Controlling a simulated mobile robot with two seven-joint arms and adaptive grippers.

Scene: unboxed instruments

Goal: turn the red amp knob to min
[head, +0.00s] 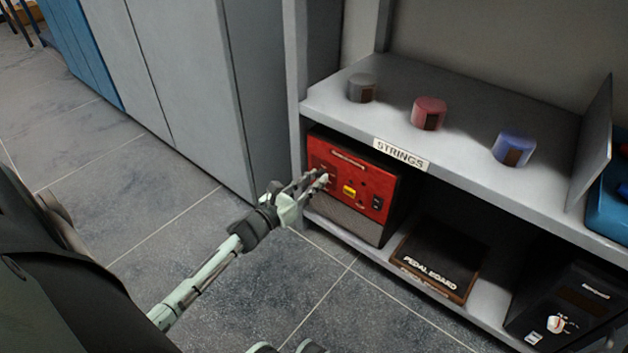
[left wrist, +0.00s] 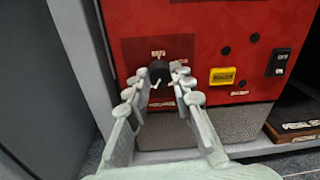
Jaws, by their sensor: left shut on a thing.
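The red amp (head: 350,185) stands on the lower shelf at its left end. Its red front also fills much of the left wrist view (left wrist: 215,30). Its black round knob (left wrist: 158,71) sits on a darker red patch, with small white lettering above it, too small to read. A pale pointer mark shows low on the knob. My left gripper (head: 318,181) is at the amp's front. In the left wrist view its fingertips (left wrist: 160,76) are on both sides of the knob, shut on it. The fingers hide most of the knob in the head view. My right gripper is not seen.
A yellow label (left wrist: 222,76) and a black switch (left wrist: 279,62) sit right of the knob. A pedal board (head: 440,262) and a black unit (head: 575,305) stand farther right. Above is a shelf labelled STRINGS (head: 401,154). A grey cabinet (head: 190,80) stands left; the floor in front is clear.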

